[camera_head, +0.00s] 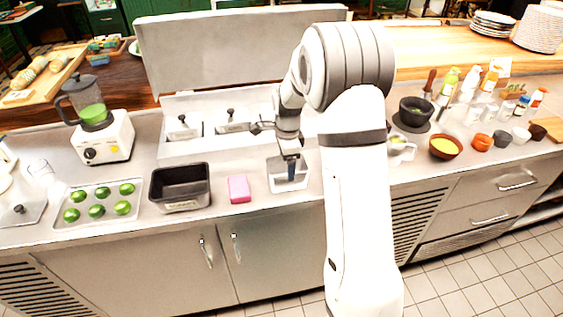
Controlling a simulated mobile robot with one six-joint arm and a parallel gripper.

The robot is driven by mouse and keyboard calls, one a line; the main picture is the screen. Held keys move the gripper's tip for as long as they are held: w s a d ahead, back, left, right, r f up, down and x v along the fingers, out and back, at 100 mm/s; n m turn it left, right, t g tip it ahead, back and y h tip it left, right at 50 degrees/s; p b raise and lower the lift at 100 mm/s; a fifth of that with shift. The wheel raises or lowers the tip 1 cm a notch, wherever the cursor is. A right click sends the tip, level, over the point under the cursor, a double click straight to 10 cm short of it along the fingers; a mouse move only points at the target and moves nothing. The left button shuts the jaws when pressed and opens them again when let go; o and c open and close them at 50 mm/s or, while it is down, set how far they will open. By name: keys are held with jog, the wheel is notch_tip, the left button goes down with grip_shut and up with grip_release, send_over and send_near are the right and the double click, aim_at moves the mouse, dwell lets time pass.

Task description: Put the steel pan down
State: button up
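A small light-grey, steel-looking pan (275,182) is at the front of the counter, just right of the pink block. My gripper (291,172) points down at this pan, and its dark fingers overlap the pan in the picture. My gripper is small here, and I cannot tell whether its fingers are closed on the pan's wall. I also cannot tell whether the pan rests on the counter or hangs just above it. My white arm hides the counter right of the pan.
A pink block (239,189), a dark rectangular tin (180,205) and a tray (60,222) of green items stand to the left. A blender (104,140) is behind. The counter's front edge is close.

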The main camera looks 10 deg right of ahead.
jog(key=o, duration=0.4)
jog(key=shift+o, duration=0.2)
notch_tip(320, 180, up, 11)
jog(key=b, duration=0.1)
jog(key=s+r+n+t, duration=0.1)
jog(key=s+r+n, duration=0.4)
jog(key=s, duration=0.3)
jog(key=s+a+f+n+t, duration=0.1)
jog(key=s+n+t, duration=0.1)
jog(key=s+n, duration=1.1)
jog(key=s, duration=0.7)
jog(key=shift+s+a+f, duration=0.25)
jog(key=shift+s+f, duration=0.1)
jog(key=shift+s, duration=0.05)
